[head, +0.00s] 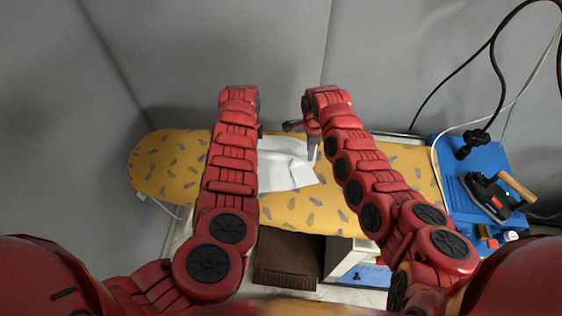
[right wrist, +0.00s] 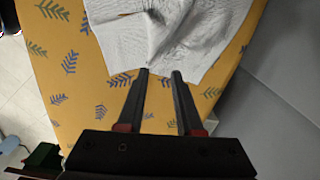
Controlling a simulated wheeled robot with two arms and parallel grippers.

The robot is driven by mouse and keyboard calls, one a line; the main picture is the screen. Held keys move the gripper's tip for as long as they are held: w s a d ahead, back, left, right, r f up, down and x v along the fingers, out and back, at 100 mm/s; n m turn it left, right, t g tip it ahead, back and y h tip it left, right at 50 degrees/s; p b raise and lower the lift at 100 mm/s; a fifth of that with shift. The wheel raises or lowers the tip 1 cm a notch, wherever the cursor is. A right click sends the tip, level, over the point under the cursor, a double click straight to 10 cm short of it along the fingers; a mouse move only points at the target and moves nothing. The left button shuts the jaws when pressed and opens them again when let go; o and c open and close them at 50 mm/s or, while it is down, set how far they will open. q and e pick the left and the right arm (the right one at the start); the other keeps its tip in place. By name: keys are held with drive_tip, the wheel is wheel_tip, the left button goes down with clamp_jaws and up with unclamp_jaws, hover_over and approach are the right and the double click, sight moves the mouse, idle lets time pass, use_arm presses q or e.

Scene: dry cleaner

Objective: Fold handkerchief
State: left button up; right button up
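The white handkerchief (head: 284,170) lies on the yellow ironing board, between my two arms in the head view. It looks creased and uneven, and my left arm may cover part of its left edge. In the right wrist view the handkerchief (right wrist: 175,30) has wrinkles and a ragged near edge. In the head view the right gripper (head: 313,152) points down at the cloth's right side. My left gripper is hidden behind its own arm.
The ironing board (head: 165,165) with a leaf print has bare cloth at its left end and front. A blue stand (head: 455,180) at the right holds a black iron (head: 492,197) with a wooden handle. Cables hang above it. Grey walls (head: 270,60) stand close behind.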

drive_tip(key=o, duration=1)
drive_tip(key=shift+r+p, duration=0.3)
drive_tip(key=shift+r, duration=2.4)
drive_tip(key=shift+r, duration=0.1)
